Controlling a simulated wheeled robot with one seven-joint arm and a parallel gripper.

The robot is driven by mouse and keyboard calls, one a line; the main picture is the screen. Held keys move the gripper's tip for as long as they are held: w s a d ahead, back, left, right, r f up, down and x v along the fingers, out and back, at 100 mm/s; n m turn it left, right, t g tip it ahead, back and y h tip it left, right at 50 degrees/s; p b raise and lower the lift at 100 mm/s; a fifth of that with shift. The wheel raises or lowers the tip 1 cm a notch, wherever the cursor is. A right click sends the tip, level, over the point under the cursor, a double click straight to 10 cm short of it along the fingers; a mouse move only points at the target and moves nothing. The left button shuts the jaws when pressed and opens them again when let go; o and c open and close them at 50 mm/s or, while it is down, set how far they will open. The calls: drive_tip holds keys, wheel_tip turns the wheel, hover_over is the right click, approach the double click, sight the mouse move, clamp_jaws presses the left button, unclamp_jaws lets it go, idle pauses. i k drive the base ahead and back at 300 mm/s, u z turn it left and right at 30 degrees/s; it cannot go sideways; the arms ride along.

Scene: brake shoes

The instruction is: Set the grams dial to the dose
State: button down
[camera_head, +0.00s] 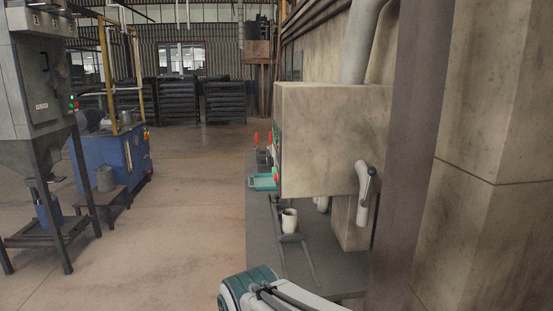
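I cannot make out the grams dial in the head view. A beige machine box (330,140) stands at the right, above a dark bench (262,235). Its left-hand face is seen almost edge-on, with small green and red spots, so any dial there is hidden or too small to tell. A grey hopper machine (40,85) at the left carries a small label and lit buttons, too small to read. Part of my teal and white arm shows at the bottom centre. My gripper cannot be identified in this view.
A white cup (289,221) stands on the bench, with a teal tray (263,183) beyond it. The floor (190,225) between is clear. Dark stacks (178,100) stand far back.

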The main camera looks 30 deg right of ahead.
sight(270, 161)
drive_tip(key=z, duration=0.4)
drive_tip(key=i, duration=0.35)
drive_tip(key=z, duration=0.35)
drive_tip(key=k, duration=0.5)
drive_tip(key=u, duration=1.65)
drive_tip(key=i, duration=1.3)
drive_tip(key=z, duration=2.65)
